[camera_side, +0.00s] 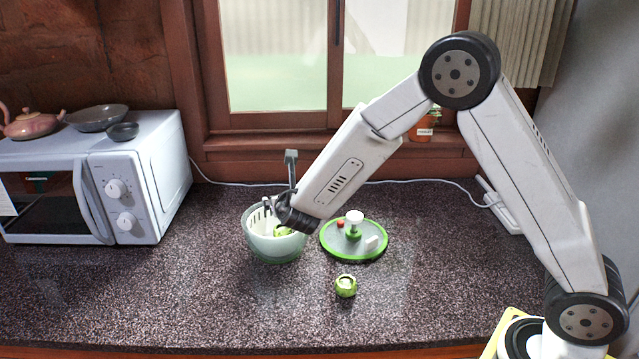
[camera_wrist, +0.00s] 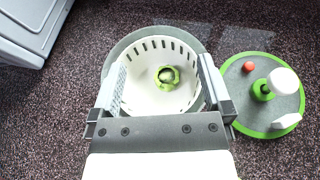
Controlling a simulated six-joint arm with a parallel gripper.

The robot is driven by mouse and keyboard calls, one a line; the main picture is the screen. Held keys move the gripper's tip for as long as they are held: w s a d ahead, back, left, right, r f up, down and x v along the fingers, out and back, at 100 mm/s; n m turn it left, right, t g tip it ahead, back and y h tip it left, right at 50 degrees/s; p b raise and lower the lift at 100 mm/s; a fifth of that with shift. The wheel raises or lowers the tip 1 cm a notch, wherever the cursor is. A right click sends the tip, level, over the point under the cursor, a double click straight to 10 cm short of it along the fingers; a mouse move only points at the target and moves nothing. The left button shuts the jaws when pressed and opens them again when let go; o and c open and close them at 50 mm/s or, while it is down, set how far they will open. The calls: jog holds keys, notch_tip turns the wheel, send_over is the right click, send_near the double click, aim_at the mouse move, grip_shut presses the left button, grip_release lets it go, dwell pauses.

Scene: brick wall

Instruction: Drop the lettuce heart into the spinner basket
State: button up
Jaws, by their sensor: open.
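The spinner basket (camera_wrist: 139,98) is white and slotted, and sits inside a pale green bowl (camera_side: 275,250). A small green lettuce heart (camera_wrist: 167,77) shows within the basket, near its middle; it also shows at the basket in the side view (camera_side: 283,231). I cannot tell whether it rests on the basket floor. My gripper (camera_wrist: 162,66) is open above the basket, its fingers wide apart on either side of the green piece and clear of it. In the side view my gripper (camera_side: 271,206) partly hides the basket.
A similar green round piece (camera_side: 346,286) lies on the counter in front. The green-rimmed grey lid (camera_side: 335,251) right of the bowl carries a white-topped knob (camera_side: 354,218), a small red ball (camera_wrist: 249,66) and a white piece (camera_wrist: 286,121). A microwave (camera_side: 150,180) stands left. The front counter is mostly clear.

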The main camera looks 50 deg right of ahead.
jog(key=shift+v, duration=2.15)
jog(key=shift+s+d, duration=0.1)
jog(key=s+d+f+m+g, duration=0.2)
jog(key=s+d+m+g, duration=0.1)
jog(key=s+m, duration=0.3)
jog(key=s+d+f+m+g, duration=0.2)
jog(key=s+d+m+g, duration=0.1)
jog(key=s+m+g, duration=0.15)
jog(key=s+a+m+y, duration=0.2)
jog(key=s+m, duration=0.4)
jog(key=m, duration=0.3)
jog(key=s+a+f+m+g+y, duration=0.1)
jog(key=s+m+y, duration=0.3)
jog(key=m, duration=0.6)
jog(key=s, duration=0.2)
jog(key=shift+s+a+y, duration=0.3)
jog(key=shift+s+a, duration=0.05)
